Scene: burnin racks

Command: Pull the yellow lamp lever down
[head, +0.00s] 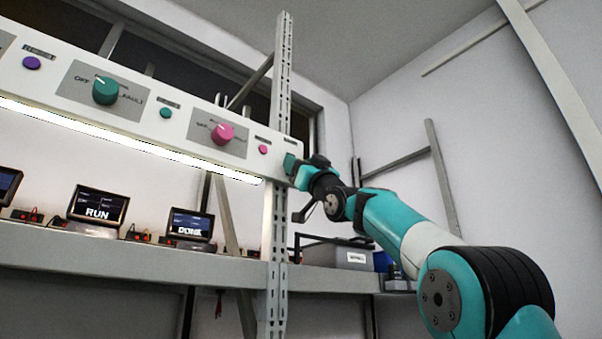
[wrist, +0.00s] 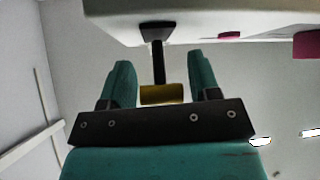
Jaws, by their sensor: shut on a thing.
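The yellow lamp lever (wrist: 162,94) shows in the wrist view as a yellow grip on a dark stem. The stem hangs from a dark mount on the pale panel. My gripper (wrist: 163,80) has one teal finger on each side of the lever and is shut on it. In the head view my gripper (head: 291,170) is at the right end of the white control panel (head: 150,135). The lever cannot be made out there, hidden by my gripper.
The panel carries a green knob (head: 105,91), a pink knob (head: 222,133) and small buttons. A lit lamp strip (head: 130,140) runs under it. A metal upright (head: 279,240) stands close by my gripper. A shelf (head: 130,255) below holds several small screens and a grey box (head: 340,255).

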